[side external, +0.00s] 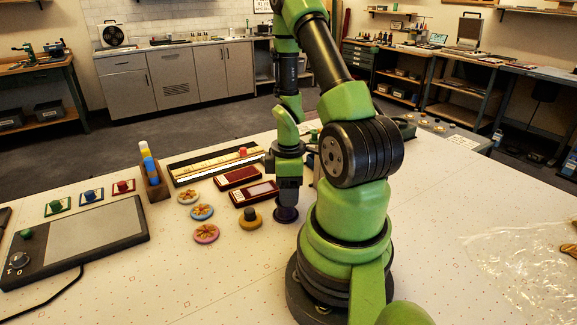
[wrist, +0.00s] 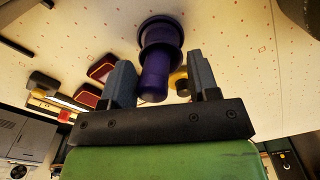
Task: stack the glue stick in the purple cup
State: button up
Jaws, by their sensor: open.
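The purple cup (wrist: 160,27) stands on the white table, below my gripper (wrist: 159,78) in the wrist view. A purple cylinder, which looks like the glue stick (wrist: 154,80), stands up from the cup's opening toward my gripper. Its lower end is hidden by the cup. My gripper is open, with one finger on each side of the cylinder and a visible gap at both. In the side view my gripper (side external: 287,192) points down over the cup (side external: 285,214), of which only the dark purple lower part shows. The glue stick is hidden there.
A dark knob on a yellow disc (side external: 250,218) stands just left of the cup. Round decorated discs (side external: 205,233), dark red boxes (side external: 253,193) and a wooden holder (side external: 158,182) lie farther left. A grey-topped black panel (side external: 95,235) is at the left. The front table is clear.

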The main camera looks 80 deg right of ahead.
notch_tip(320, 180, up, 12)
jog(key=w+a+r+m+t+h, duration=0.1)
jog(key=w+a+r+m+t, duration=0.2)
jog(key=w+a+r, duration=0.35)
jog(key=s+a+r+m+t+y, duration=0.1)
jog(key=s+a+r+m+t, duration=0.1)
jog(key=a, duration=0.5)
jog(key=s+a+r+m+t+y, duration=0.2)
jog(key=a+r, duration=0.3)
jog(key=a, duration=0.1)
jog(key=shift+s+a+r, duration=0.25)
jog(key=shift+s+a, duration=0.05)
jog(key=shift+a, duration=0.1)
